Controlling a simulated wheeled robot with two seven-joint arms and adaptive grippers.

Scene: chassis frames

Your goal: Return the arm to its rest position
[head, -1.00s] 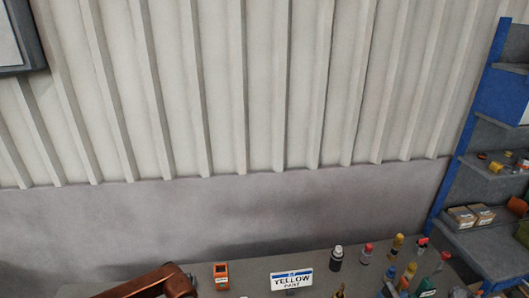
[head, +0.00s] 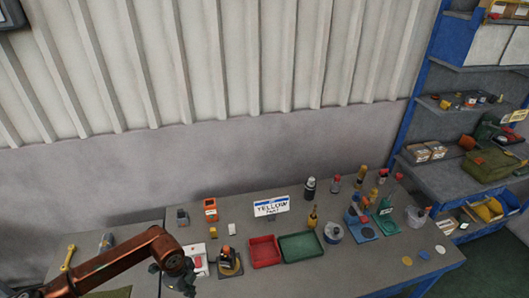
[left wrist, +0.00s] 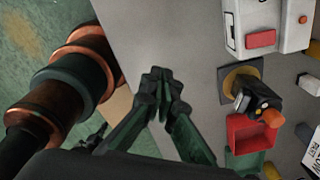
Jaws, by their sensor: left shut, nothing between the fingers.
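My left arm comes in from the left in the head view, a copper-coloured link bent at an elbow. My left gripper (head: 181,280) hangs at the lower left, over the front part of the table, partly cut by the frame edge. In the left wrist view the left gripper (left wrist: 160,98) has its dark fingers together with nothing between them. It is apart from the objects on the table. My right gripper is in neither view.
A blue-framed shelf (head: 455,130) stands at the right. The table's front middle is clear.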

